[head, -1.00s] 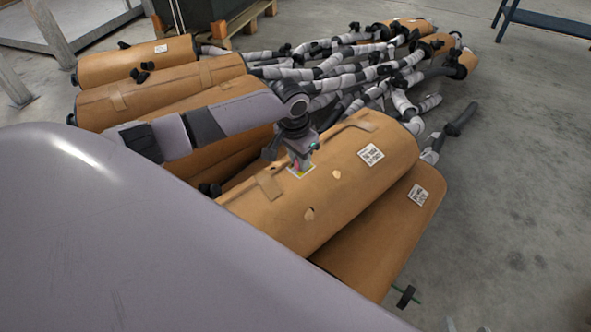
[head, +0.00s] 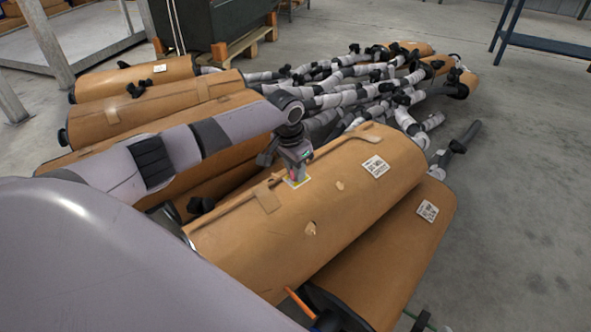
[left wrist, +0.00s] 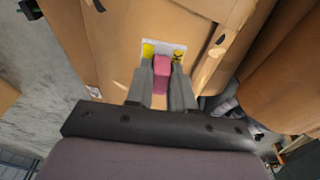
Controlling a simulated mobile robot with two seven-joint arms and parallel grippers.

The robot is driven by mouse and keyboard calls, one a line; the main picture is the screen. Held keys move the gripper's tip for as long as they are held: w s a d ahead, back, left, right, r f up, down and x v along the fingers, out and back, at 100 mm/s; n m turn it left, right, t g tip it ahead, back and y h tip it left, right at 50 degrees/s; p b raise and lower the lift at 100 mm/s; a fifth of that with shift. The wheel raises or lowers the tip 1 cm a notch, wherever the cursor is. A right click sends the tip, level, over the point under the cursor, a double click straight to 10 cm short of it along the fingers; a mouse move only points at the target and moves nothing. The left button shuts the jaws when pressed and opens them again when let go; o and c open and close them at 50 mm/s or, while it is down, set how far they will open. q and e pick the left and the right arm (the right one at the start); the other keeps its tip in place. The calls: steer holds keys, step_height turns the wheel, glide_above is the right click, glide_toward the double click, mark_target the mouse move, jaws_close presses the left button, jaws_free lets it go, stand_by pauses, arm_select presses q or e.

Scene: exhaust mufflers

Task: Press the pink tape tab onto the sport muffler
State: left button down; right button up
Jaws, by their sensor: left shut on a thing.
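A large muffler wrapped in brown cardboard (head: 350,205) lies below my left gripper (head: 296,170); I take it as the sport muffler. A small white and yellow label (head: 303,182) sits on its upper side. My left gripper is shut on the pink tape tab (head: 293,174), right at this label. In the left wrist view, the pink tab (left wrist: 161,72) stands between the fingers, its far end over or against the label (left wrist: 148,47). I cannot tell whether it touches. My right gripper is not in view.
Another wrapped muffler (head: 400,255) lies lower on the right. More wrapped mufflers (head: 150,105) lie at left. Several wrapped pipes (head: 340,97) spread out behind. A white printed label (head: 375,167) is on the near muffler. The concrete floor (head: 520,200) is clear at right.

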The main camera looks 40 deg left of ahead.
mark_target(295, 196)
arm_select(q)
steer(key=shift+f+b, duration=0.4)
steer(key=shift+f, duration=0.25)
step_height(295, 196, down, 2)
steer(key=b, duration=0.2)
steer(key=shift+b, duration=0.3)
steer(key=shift+f, duration=0.9)
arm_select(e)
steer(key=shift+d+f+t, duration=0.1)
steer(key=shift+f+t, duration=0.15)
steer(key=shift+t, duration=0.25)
arm_select(q)
steer(key=shift+f, duration=0.65)
steer(key=shift+r+p, duration=0.55)
steer(key=shift+p, duration=0.3)
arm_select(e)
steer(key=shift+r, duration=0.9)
arm_select(q)
steer(key=shift+f, duration=0.55)
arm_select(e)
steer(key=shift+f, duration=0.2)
